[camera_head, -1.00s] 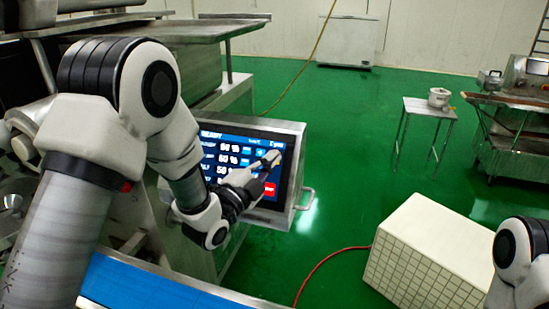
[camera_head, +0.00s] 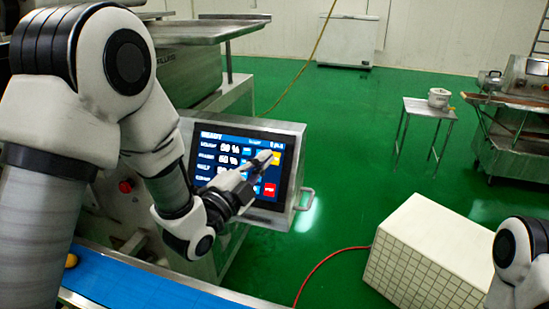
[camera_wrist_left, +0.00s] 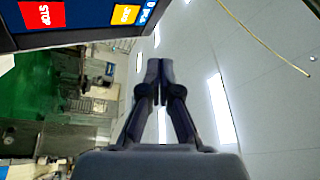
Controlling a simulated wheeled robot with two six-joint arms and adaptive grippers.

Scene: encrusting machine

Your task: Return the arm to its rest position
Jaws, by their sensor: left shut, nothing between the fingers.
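My left gripper (camera_head: 264,160) is shut and empty, its fingertips in front of the lit touch screen (camera_head: 222,172) in the head view. The screen reads READY and has a yellow button and a red button (camera_head: 269,190) at its right side. In the left wrist view, my closed left fingers (camera_wrist_left: 158,75) point past the screen's edge, with the red STOP button (camera_wrist_left: 42,15) and yellow button (camera_wrist_left: 125,14) at the top left. Whether the fingertips touch the screen cannot be told. Part of my right arm shows at the right edge; its gripper is out of view.
A blue conveyor belt (camera_head: 140,286) with a small yellow-orange item (camera_head: 71,261) runs below my left arm. A white tiled box (camera_head: 430,255) stands on the green floor, with a red hose (camera_head: 325,262) beside it. A small metal table (camera_head: 430,108) stands farther back.

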